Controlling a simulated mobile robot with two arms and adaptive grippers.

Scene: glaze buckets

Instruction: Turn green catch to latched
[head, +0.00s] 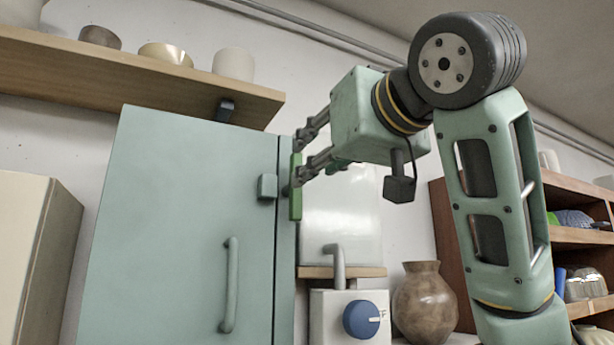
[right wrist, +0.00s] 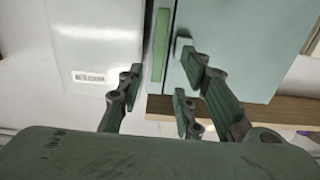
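The green catch (head: 296,200) is a narrow upright bar on the frame at the right edge of a pale green cabinet door (head: 180,220). A small green block (head: 267,187) sits on the door, left of the catch and apart from it. My right gripper (head: 303,158) is at the catch, its fingers pointing left and spread apart, the lower one overlapping the bar in the picture. In the right wrist view, the catch (right wrist: 160,47) stands upright beyond the open, empty fingers (right wrist: 155,92). Contact cannot be told. My left gripper is out of view.
The door has a vertical handle (head: 230,285). A wooden shelf (head: 130,80) with bowls runs above it. Right of the cabinet are a white box with a blue knob (head: 361,319), a brown vase (head: 425,301) and a wooden shelving unit (head: 580,238).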

